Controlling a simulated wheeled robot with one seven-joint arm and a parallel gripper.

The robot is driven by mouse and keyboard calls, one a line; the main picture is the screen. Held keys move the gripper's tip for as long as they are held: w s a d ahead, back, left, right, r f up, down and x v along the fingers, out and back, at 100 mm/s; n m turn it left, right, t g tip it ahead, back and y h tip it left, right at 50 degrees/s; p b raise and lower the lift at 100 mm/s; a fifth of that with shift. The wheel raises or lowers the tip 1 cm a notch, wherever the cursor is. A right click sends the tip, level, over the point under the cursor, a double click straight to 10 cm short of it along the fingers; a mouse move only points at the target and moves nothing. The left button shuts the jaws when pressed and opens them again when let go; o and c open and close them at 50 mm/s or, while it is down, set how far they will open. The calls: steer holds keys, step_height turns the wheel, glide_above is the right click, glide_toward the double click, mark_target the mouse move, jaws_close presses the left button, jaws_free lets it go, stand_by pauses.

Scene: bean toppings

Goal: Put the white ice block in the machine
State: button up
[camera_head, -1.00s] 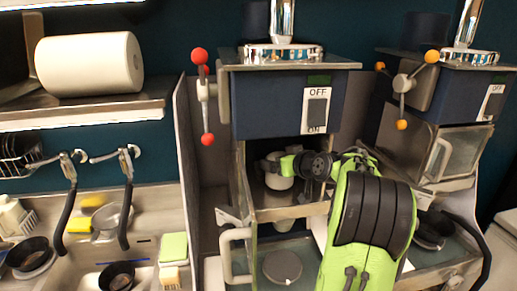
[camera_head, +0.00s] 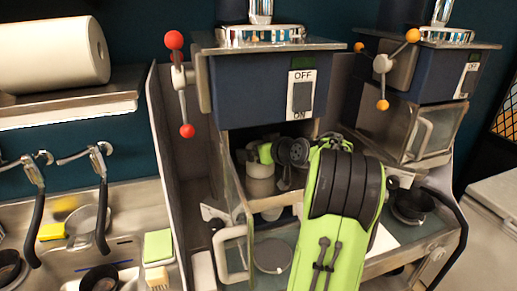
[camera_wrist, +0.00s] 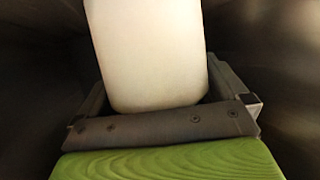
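The machine (camera_head: 262,95) has a dark blue head, a red-knobbed handle and an OFF/ON switch. Its front door stands open, with a pale handle (camera_head: 232,255) at the left. My gripper (camera_head: 265,155) is inside the machine's open chamber, below the head. A white block (camera_wrist: 150,55), smooth and slightly tilted, is between my fingers in the wrist view. The fingers lie close along both its sides. In the head view the white ice block (camera_head: 260,182) shows low in the chamber, partly covered by my gripper. Its contact with the chamber floor is hidden.
A second machine (camera_head: 410,75) with yellow knobs stands close on the right. A grey side panel (camera_head: 172,160) walls the left. A sink with a green sponge (camera_head: 157,245) and a shelf with a white roll (camera_head: 50,55) are further left.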

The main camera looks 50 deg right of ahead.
steer(key=shift+s+r, duration=0.15)
steer(key=shift+r, duration=0.1)
steer(key=b+v, duration=0.1)
steer(key=v, duration=1.1)
steer(key=shift+s, duration=0.1)
